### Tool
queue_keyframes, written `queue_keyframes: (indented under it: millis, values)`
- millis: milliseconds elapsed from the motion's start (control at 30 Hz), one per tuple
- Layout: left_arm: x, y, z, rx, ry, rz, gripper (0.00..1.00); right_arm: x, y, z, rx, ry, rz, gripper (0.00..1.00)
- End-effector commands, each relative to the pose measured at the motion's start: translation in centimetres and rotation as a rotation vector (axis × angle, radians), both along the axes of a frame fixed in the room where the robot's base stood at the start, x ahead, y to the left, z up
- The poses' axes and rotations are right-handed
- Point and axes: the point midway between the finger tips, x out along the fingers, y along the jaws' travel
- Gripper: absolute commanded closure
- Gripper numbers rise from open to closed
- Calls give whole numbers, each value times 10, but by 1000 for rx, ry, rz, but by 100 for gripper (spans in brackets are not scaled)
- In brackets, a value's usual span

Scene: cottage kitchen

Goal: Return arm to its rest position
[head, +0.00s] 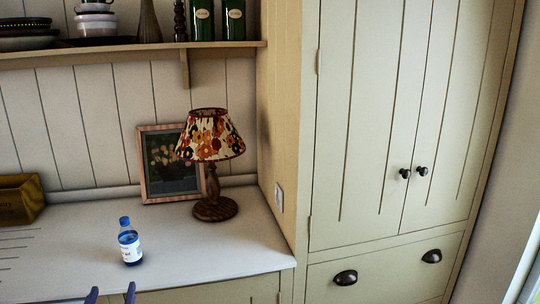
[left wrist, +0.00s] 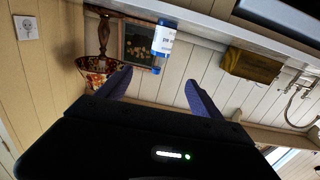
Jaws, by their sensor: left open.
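My left gripper (head: 111,294) shows only as two blue fingertips at the bottom edge of the head view. It is open and empty, with its fingers spread in the left wrist view (left wrist: 157,88). A small blue bottle with a white label (head: 130,247) stands upright on the white counter (head: 185,262), beyond the fingertips and apart from them. In the upside-down left wrist view the bottle (left wrist: 163,42) shows past the gap between the fingers. My right gripper is in neither view.
A lamp with a floral shade (head: 211,137) and a framed picture (head: 167,170) stand at the back of the counter. A wooden box (head: 20,199) is at the left. A shelf (head: 120,52) runs above. A tall cupboard (head: 385,130) stands at the right. The counter around the bottle is clear.

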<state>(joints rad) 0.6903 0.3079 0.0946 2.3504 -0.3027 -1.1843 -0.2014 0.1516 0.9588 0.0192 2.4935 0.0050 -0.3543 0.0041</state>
Motion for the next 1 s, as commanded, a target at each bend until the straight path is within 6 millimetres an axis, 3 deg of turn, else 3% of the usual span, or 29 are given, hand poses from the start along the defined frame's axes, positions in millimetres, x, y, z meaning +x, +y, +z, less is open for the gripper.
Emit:
queue_keyframes:
  millis: [367,567,667,767,900,1000]
  values:
    - [-13,-15,-75,-189,221,2,24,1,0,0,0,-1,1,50]
    - [-29,-54,-139,-334,399,-28,24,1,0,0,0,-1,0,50]
    - [-43,-88,-178,-422,517,-59,24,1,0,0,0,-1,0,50]
    - [-68,-139,-224,-522,677,-106,24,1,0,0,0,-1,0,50]
    - [-125,-223,-283,-648,943,-187,24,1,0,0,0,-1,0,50]
    - [-175,-278,-312,-699,1130,-247,24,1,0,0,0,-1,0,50]
